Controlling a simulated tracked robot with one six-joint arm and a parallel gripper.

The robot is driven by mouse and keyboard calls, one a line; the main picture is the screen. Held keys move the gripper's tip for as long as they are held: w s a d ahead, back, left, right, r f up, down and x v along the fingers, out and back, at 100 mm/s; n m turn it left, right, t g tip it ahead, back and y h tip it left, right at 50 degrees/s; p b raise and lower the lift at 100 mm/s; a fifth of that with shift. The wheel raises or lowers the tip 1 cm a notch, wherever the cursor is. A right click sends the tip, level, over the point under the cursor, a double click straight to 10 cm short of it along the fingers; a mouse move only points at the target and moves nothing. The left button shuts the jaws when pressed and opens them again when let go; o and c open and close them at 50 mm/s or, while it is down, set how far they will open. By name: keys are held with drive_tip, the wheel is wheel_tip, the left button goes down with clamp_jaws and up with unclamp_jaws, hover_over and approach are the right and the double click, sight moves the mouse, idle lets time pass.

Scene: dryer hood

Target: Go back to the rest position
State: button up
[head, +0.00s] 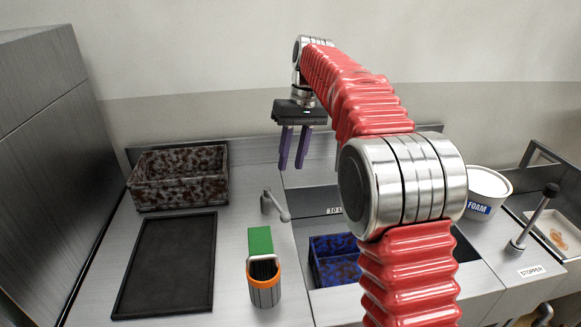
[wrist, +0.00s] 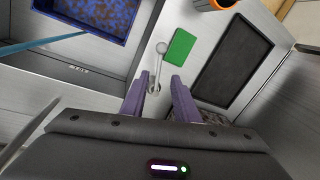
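My gripper (head: 294,148) hangs from my red-sleeved arm above the back of the counter, with its two purple fingers pointing down. The fingers are apart and nothing is between them. In the wrist view my gripper (wrist: 157,98) also shows its two fingers with a gap between them. It is clear of the counter and touches nothing.
A speckled bin (head: 180,179), a black tray (head: 168,262), a lever (head: 275,205), and an orange-rimmed cup (head: 264,288) with a green block (head: 260,240) stand left. A blue speckled bin (head: 335,262) sits in the recess. A FOAM tub (head: 487,190) and STOPPER lever (head: 530,220) are right.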

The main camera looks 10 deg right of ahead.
idle(0.3)
wheel_tip(320, 180, down, 6)
drive_tip(key=s+d+m+t, duration=0.1)
drive_tip(key=s+d+m, duration=0.1)
drive_tip(key=s, duration=0.1)
drive_tip(key=s+d+m+t+h, duration=0.1)
drive_tip(key=s+d+t, duration=0.1)
drive_tip(key=s, duration=1.3)
drive_tip(key=s+d+m+t+h, duration=0.1)
drive_tip(key=s+d+t, duration=0.2)
drive_tip(key=s, duration=1.2)
drive_tip(key=shift+s+d, duration=0.2)
drive_tip(key=shift+s, duration=0.2)
drive_tip(key=shift+s, duration=0.15)
